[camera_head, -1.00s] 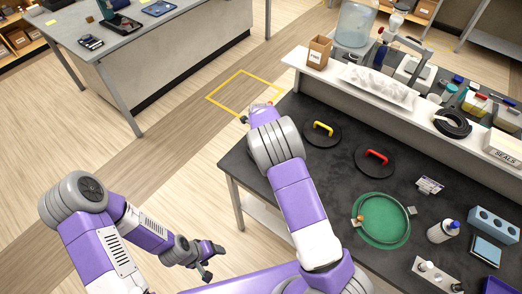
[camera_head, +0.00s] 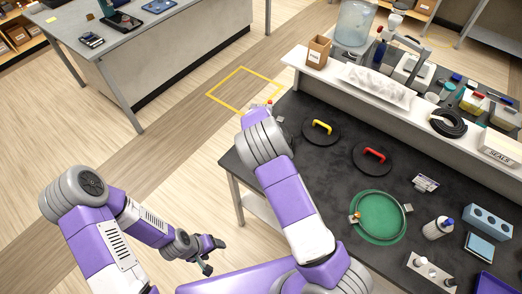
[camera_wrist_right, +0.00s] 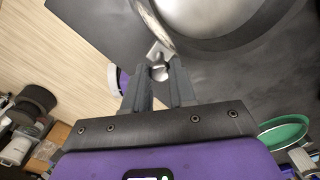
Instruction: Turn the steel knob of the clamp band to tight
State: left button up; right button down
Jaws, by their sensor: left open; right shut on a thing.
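In the right wrist view the steel knob (camera_wrist_right: 158,72) sits between the fingertips of my right gripper (camera_wrist_right: 159,84), which is shut on it. The knob is beside a pale metal clamp band (camera_wrist_right: 152,22), which curves along a large round grey port (camera_wrist_right: 215,20). How far the knob is turned cannot be told. In the head view my right arm reaches over the left end of the dark table; its fingers and the port are not clear there. My left gripper (camera_head: 209,258) is open and empty over the floor, left of the table.
On the dark table (camera_head: 310,170) lie a yellow-handled black disc (camera_head: 318,138), a red-handled black disc (camera_head: 365,164) and a green disc (camera_head: 375,225) with a ring around it. A white bottle (camera_head: 435,230) and blue block (camera_head: 485,220) stand at right. A raised white shelf (camera_head: 360,85) runs behind.

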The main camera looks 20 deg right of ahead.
dwell(0.3)
jog(key=c, duration=0.9)
grip_release()
jog(key=shift+r, duration=0.1)
notch_tip(320, 180, up, 7)
jog(key=shift+r, duration=0.2)
